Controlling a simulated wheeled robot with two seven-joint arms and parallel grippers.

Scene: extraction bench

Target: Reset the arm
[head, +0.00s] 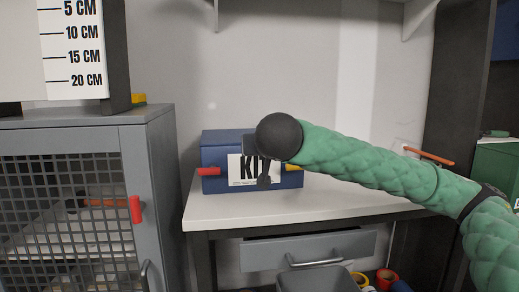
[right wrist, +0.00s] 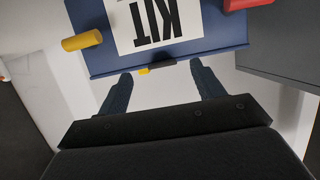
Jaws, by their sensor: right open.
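My right arm comes in from the right in the head view, and its dark wrist is in front of the blue kit box (head: 222,150). My right gripper (head: 265,176) is mostly hidden behind the wrist there. In the right wrist view the right gripper (right wrist: 161,82) is open, with its two dark fingers apart and nothing between them. The kit box (right wrist: 215,40) lies just beyond the fingertips, upside down in that view, with its white KIT label and a dark latch with a yellow tip. My left gripper is not in view.
The box stands on a white bench (head: 340,198) above a grey drawer (head: 310,248). A grey mesh-door cabinet (head: 140,160) with a red handle stands at the left. A grey bin (head: 318,279) and tape rolls are below. A green box (head: 497,165) is at the right.

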